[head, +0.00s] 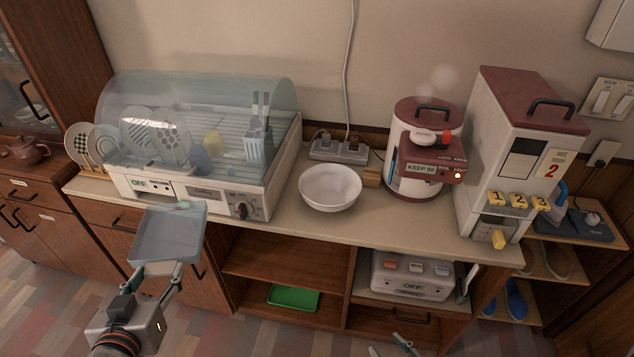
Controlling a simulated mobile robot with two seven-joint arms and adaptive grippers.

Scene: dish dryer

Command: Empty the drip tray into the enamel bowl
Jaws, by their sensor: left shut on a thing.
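The drip tray (168,238) is a shallow, translucent blue-grey tray at the left, in front of the counter and the dish dryer. My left gripper (159,270) is shut on its near edge and holds it up in the air. The tray looks roughly level; I cannot tell how much liquid is in it. The enamel bowl (330,187) is white and round, upright on the counter right of the dryer, and looks empty. My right gripper (390,346) shows only its fingertips at the bottom edge, apart with nothing seen between them.
The dish dryer (200,188) with a clear cover and dishes fills the counter's left. A red and white hot-water pot (412,185) and a tall dispenser (483,160) stand right of the bowl. A power strip (338,150) lies behind it. The counter front beside the bowl is clear.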

